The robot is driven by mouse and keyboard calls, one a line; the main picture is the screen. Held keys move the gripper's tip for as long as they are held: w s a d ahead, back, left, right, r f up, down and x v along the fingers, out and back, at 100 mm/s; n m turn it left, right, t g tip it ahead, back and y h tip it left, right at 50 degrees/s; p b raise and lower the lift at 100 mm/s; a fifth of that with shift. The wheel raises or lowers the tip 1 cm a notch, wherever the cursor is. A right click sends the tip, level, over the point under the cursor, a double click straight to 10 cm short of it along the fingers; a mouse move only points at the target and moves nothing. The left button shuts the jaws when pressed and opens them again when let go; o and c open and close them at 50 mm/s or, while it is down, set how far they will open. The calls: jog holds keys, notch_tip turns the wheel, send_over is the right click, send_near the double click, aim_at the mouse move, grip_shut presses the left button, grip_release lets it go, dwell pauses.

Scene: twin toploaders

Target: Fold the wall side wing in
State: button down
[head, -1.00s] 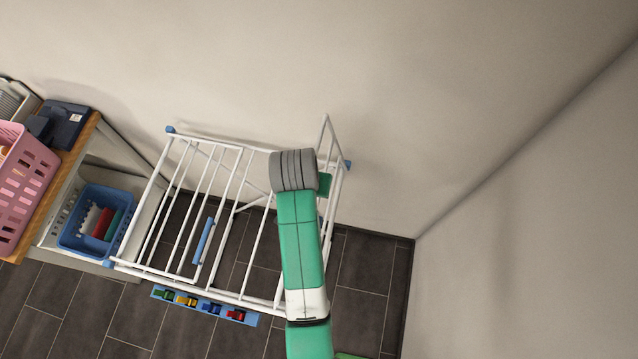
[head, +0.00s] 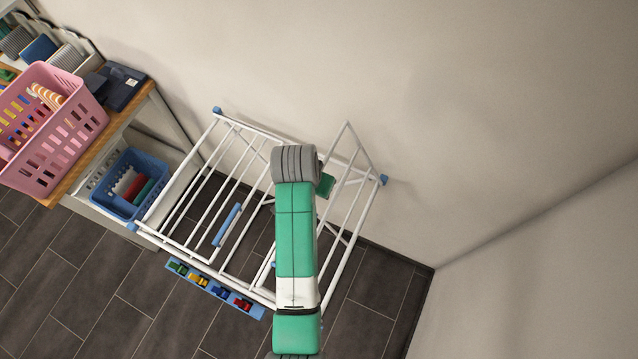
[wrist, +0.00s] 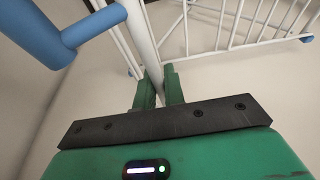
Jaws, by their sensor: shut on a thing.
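The white drying rack (head: 207,195) stands beside the wall, with blue corner caps. A white wing frame (head: 364,152) rises at its right end, close to the wall, its upper corner pointing up in the head view. My gripper (wrist: 159,88) is shut on a white tube (wrist: 143,42) of the rack in the wrist view, with a green finger on each side. In the head view only a green part of my gripper (head: 325,186) shows beside the wing; my arm hides the fingers and part of the rack.
A blue strip with small toy cars (head: 214,287) lies along the rack's front side. A shelf (head: 122,120) at left holds a pink basket (head: 62,165) and a blue basket (head: 153,174). Open floor (head: 110,300) lies in front; walls close off the back and right.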

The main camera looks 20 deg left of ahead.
jog(key=w+a+f+b, duration=0.1)
jog(key=a+f+b, duration=0.8)
jog(key=a+f, duration=0.1)
jog(key=shift+w+a+f, duration=0.15)
jog(key=shift+a+f, duration=0.15)
dwell(0.5)
jog(key=shift+a+f+b, duration=0.45)
jog(key=shift+f+b, duration=0.4)
jog(key=shift+b, duration=0.05)
jog(key=c, duration=0.8)
grip_release()
